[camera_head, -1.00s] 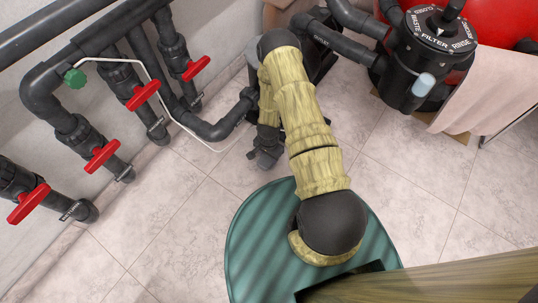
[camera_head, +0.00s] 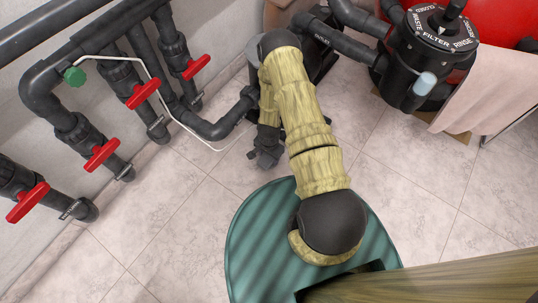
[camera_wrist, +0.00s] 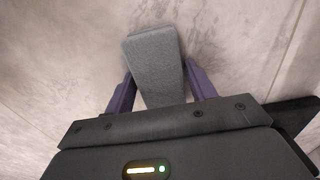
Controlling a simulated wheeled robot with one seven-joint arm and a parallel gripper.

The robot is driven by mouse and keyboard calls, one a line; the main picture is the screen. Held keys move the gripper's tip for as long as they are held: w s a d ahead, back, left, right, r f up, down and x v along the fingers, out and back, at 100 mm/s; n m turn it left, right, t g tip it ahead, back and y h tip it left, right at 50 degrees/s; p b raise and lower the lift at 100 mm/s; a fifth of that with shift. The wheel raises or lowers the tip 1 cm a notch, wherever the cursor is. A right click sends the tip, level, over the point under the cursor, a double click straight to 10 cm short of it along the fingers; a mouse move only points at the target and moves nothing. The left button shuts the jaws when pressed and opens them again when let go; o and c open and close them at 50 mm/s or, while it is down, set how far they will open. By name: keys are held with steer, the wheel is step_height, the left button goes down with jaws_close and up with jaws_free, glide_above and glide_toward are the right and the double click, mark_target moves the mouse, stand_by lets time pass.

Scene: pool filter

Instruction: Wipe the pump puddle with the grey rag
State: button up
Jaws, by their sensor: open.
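The grey rag (camera_wrist: 157,65) shows in the wrist view as a flat, narrow grey piece, seen against the pale floor tiles. My gripper (camera_wrist: 160,82) is open, with one purple finger on each side of the rag. I cannot tell whether the fingers touch it. In the head view my gripper (camera_head: 265,157) points down near the floor beside the dark pipework, and my arm partly covers the pump (camera_head: 320,62). I cannot make out the rag in the head view. No puddle can be told clearly from the tiles in either view.
Grey pipes with red valve handles (camera_head: 143,94) run along the wall at left. A thin white tube (camera_head: 193,134) hangs near the floor there. A black filter valve (camera_head: 432,50) and a pink towel (camera_head: 490,88) are at right. Open tiled floor (camera_head: 180,215) lies at lower left.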

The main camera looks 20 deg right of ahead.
steer(key=shift+r+p, duration=0.6)
steer(key=shift+p, duration=0.05)
steer(key=shift+c, duration=0.3)
steer(key=c, duration=0.7)
steer(key=shift+c, duration=0.4)
steer(key=shift+w+a, duration=0.75)
steer(key=shift+w, duration=0.2)
steer(key=shift+d, duration=0.1)
